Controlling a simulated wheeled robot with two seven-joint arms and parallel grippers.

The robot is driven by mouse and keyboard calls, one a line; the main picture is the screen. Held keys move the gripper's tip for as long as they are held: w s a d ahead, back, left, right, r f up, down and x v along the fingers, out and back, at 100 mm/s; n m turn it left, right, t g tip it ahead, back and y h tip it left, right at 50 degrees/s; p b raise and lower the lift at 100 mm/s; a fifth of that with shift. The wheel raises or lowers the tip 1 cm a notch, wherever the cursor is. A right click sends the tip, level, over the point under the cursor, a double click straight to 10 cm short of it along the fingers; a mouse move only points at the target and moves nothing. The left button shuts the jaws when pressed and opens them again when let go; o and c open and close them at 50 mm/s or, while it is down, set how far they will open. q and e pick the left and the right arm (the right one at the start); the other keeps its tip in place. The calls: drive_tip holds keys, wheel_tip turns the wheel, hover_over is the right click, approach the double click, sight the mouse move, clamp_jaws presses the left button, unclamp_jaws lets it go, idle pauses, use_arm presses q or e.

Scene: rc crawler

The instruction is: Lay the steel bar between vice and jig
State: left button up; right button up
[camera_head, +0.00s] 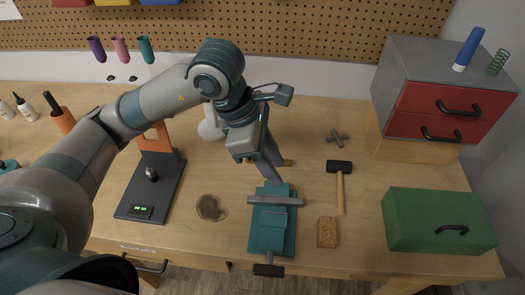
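A teal vice (266,232) stands at the front middle of the bench. A grey steel-coloured bar (275,201) lies crosswise over its top; I cannot tell whether this is the loose steel bar or part of the vice. My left gripper (274,178) points down just behind this bar, over the back end of the vice. Its fingers look close together, but their tips and anything between them are not clear. A small brass-coloured piece (288,162) shows partly behind the gripper. I cannot clearly make out a jig. My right gripper is not in view.
A black plate device (150,190) with an orange post stands left, beside a round brown dish (210,208). A hammer (340,185), cork block (327,232) and green box (438,220) are to the right. A red drawer cabinet (440,100) stands at back right.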

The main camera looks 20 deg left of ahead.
use_arm(q)
drive_tip(key=shift+b+v, duration=0.65)
drive_tip(key=shift+v, duration=2.35)
drive_tip(key=shift+o, duration=0.5)
